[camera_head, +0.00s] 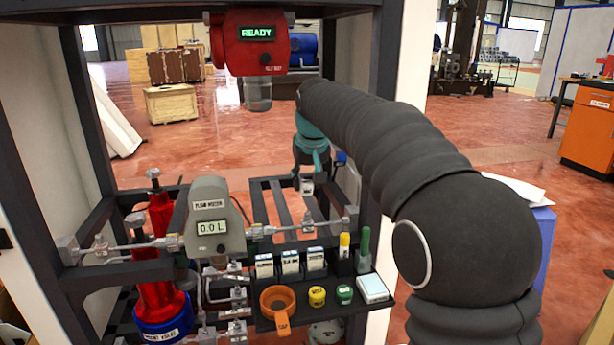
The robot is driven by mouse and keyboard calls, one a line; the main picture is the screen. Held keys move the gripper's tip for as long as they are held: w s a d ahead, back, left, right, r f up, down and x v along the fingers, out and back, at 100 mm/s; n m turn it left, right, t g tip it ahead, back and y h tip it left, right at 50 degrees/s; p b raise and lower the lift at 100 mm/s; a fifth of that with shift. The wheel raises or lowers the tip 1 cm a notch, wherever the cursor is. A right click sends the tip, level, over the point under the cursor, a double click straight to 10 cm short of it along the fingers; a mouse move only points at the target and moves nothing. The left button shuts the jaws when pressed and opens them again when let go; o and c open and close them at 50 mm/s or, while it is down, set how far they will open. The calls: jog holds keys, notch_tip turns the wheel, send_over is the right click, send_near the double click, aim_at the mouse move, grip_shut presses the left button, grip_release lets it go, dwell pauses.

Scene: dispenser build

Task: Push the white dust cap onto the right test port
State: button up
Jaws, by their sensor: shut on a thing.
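My gripper (306,172) is inside the dark frame, right of the flow meter, pointing down. It is shut on the white dust cap (306,186), which shows just below the fingers. The right test port (308,220) is a small metal fitting standing up from the pipe right of the meter. The cap is above this port, with a small gap between them in this view. The fingers are small here and partly hidden by the arm's teal wrist.
The grey flow meter (213,222) reads 0.0 L. A similar fitting (101,246) stands on the left pipe. A red READY unit (250,42) hangs above.

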aim_at(308, 213)
notch_tip(308, 213, down, 2)
jog(key=shift+d+b, duration=0.15)
jog(key=shift+b, duration=0.7)
jog(key=shift+f+b, duration=1.1)
jog(key=shift+b, duration=0.05)
jog(key=shift+s, duration=0.2)
jog(key=shift+f+b, duration=0.8)
jog(key=shift+f, duration=0.65)
jog(key=o, duration=1.5)
jog(key=shift+r, duration=0.15)
